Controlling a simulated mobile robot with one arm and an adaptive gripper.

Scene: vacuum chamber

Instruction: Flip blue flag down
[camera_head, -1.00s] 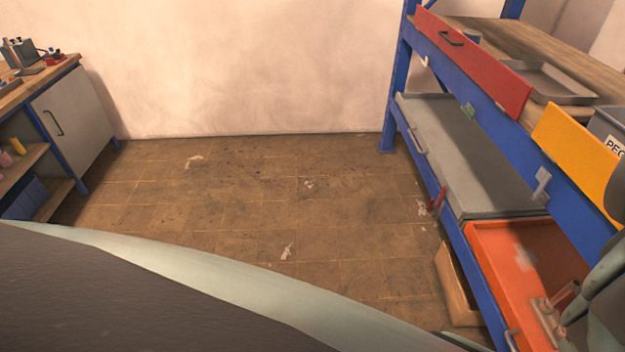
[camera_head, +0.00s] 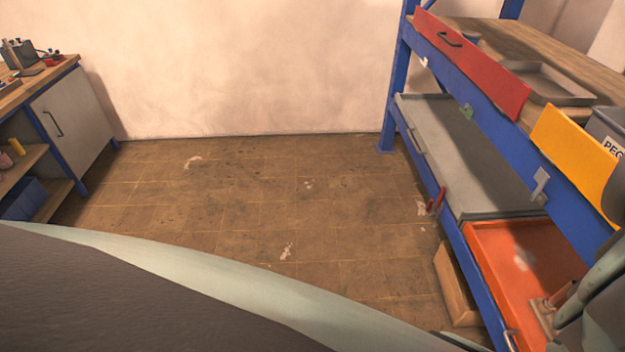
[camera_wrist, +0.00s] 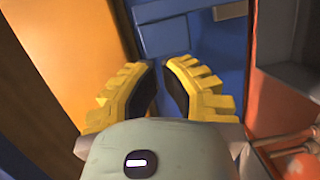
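My gripper (camera_wrist: 162,68) shows in the wrist view as two yellow ribbed fingers with black pads. The tips lean towards each other with a narrow gap between them, and nothing is visibly held. Beyond the tips is the blue rack frame (camera_wrist: 210,45) with a raised blue plate (camera_wrist: 165,36) on it. I cannot tell for sure whether this plate is the blue flag. In the head view, small white, green and grey tabs sit along the blue beam (camera_head: 500,128), and no blue flag can be made out there. The fingertips are not visible in that view.
The rack at right holds a red panel (camera_head: 470,60), a yellow panel (camera_head: 575,160), a grey drawer (camera_head: 470,165) and an orange tray (camera_head: 520,270). A workbench with a cabinet (camera_head: 75,125) stands at left. The floor (camera_head: 250,200) between is mostly clear.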

